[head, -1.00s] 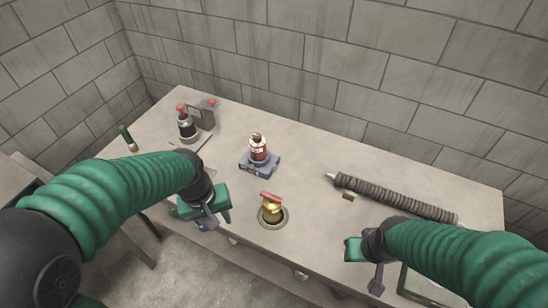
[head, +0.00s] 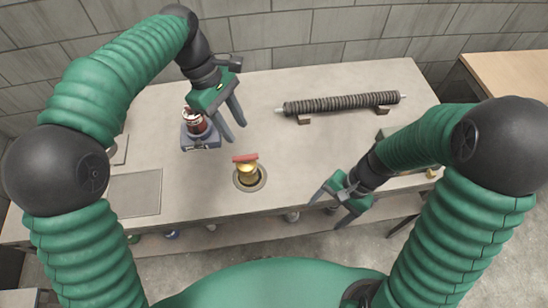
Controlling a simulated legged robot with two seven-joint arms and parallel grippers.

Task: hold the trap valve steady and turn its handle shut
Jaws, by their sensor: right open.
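The trap valve (head: 250,175) is a brass body with a red bar handle (head: 245,158) on top. It stands upright in a round opening in the bench, at the middle of the head view. My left gripper (head: 235,128) is above the bench, up and slightly left of the valve in the picture. Its fingers are apart, point down, and hold nothing. My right gripper (head: 326,208) is to the right of the valve, near the bench's front edge. Neither gripper touches the valve.
A red and white burner-like item (head: 196,122) on a grey base stands behind left of the valve, partly behind my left gripper. A dark ribbed tube (head: 340,103) lies on supports at the back right. A flat panel (head: 135,192) is at the left. Bench around the valve is clear.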

